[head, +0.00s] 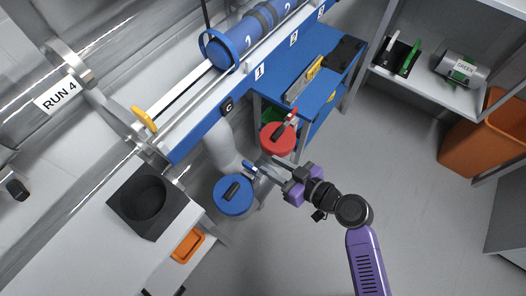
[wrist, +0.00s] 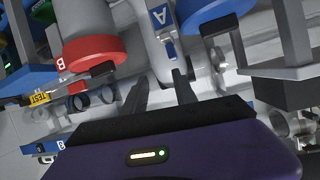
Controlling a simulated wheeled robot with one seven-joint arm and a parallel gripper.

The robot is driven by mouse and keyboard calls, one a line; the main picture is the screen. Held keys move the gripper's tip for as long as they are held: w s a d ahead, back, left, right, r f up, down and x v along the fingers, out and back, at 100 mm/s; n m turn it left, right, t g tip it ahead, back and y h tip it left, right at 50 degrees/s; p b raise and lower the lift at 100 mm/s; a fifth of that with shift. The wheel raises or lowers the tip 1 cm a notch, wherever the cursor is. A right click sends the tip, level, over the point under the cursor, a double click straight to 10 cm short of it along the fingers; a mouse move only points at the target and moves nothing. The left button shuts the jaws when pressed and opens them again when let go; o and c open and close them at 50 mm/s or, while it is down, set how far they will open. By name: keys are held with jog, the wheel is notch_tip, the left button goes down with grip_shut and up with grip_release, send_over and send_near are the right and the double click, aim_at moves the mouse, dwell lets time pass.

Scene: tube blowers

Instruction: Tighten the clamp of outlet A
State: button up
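Outlet A appears in the wrist view as a pale pipe end with a blue label "A" (wrist: 160,16). A small blue and metal clamp latch (wrist: 170,48) sits just below the label. My gripper (wrist: 160,82) points at it, with its two dark fingers spread apart and nothing seen between them. The fingertips look close below the latch; I cannot tell whether they touch it. In the head view, my gripper (head: 262,172) is between the red cap (head: 278,138) and the blue cap (head: 233,195), beside the pale pipe (head: 222,145). A small blue piece (head: 248,166) shows near its tips.
In the wrist view the red cap (wrist: 95,52) of outlet B is close on the left, and metal frame bars (wrist: 280,45) are on the right. The blue bench (head: 300,75), a black block (head: 150,200) and an orange bin (head: 485,145) surround open grey floor (head: 420,190).

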aim_at(250, 166)
jog(key=shift+w+a+f+n+g+y+b, duration=0.2)
jog(key=shift+w+a+f+n, duration=0.35)
jog(key=shift+a, duration=0.6)
jog(key=shift+w+a+f+n+g+y+b, duration=0.1)
jog(key=shift+w+a+f+n+g+y, duration=0.15)
jog(key=shift+a+f, duration=0.65)
jog(key=shift+w+a+f+n+g+y+b, duration=0.15)
jog(key=shift+w+a+f+n, duration=0.3)
jog(key=shift+a, duration=0.95)
jog(key=shift+r, duration=0.1)
grip_shut()
